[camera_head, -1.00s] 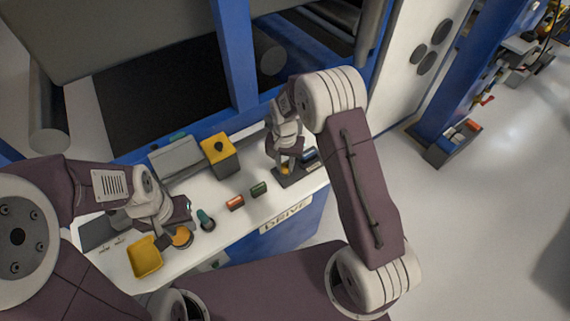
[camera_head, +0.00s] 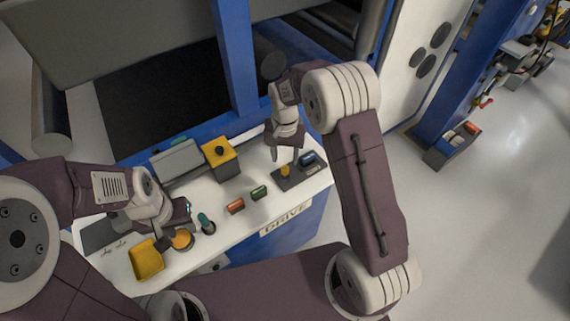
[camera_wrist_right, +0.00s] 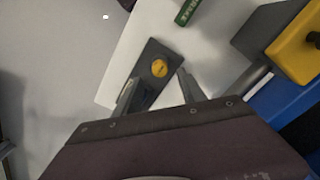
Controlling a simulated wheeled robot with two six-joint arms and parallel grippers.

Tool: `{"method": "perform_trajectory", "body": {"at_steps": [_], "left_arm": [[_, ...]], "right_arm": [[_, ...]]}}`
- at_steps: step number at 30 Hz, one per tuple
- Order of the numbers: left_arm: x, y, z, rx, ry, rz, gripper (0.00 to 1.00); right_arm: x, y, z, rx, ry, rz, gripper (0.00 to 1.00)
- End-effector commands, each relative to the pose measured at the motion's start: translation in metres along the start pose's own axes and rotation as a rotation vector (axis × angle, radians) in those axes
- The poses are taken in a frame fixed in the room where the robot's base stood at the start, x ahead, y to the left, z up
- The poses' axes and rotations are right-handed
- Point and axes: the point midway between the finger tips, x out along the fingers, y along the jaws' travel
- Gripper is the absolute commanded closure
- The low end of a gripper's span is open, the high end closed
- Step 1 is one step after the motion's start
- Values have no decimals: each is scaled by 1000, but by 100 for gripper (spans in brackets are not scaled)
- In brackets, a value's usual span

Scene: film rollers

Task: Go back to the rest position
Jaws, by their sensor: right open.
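My right gripper (camera_head: 285,157) is raised above a dark plate (camera_head: 309,173) at the right end of the white table. A small orange-yellow round piece (camera_head: 285,170) sits on that plate, and a blue roller (camera_head: 307,158) lies beside it. In the right wrist view the fingers (camera_wrist_right: 158,93) are apart with nothing between them, and the yellow piece (camera_wrist_right: 159,68) shows beyond them on the plate. My left gripper (camera_head: 183,217) is low over the table's left part, close to an orange round piece (camera_head: 182,240); its fingers are too hidden to judge.
A yellow tray (camera_head: 146,260) and a teal-topped knob (camera_head: 205,222) are by my left gripper. A yellow-topped box (camera_head: 220,153) and a grey box (camera_head: 177,160) stand behind. Open floor is at the right.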

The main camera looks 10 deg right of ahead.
Motion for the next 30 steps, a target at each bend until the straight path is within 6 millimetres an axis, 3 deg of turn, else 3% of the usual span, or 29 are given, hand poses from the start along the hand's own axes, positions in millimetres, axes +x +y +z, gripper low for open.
{"method": "perform_trajectory", "body": {"at_steps": [3,6,22,25,27,30], "left_arm": [[-1,0,0,0,0,0,64],[-1,0,0,0,0,0,64],[-1,0,0,0,0,0,64],[-1,0,0,0,0,0,64],[-1,0,0,0,0,0,64],[-1,0,0,0,0,0,64]], "right_arm": [[-23,0,-1,0,3,-2,52],[-33,0,0,0,1,-1,52],[-37,0,0,1,-1,0,52],[-51,2,-7,13,28,-18,52],[-71,11,-6,30,55,-34,52],[-87,41,25,46,57,-38,52]]}}
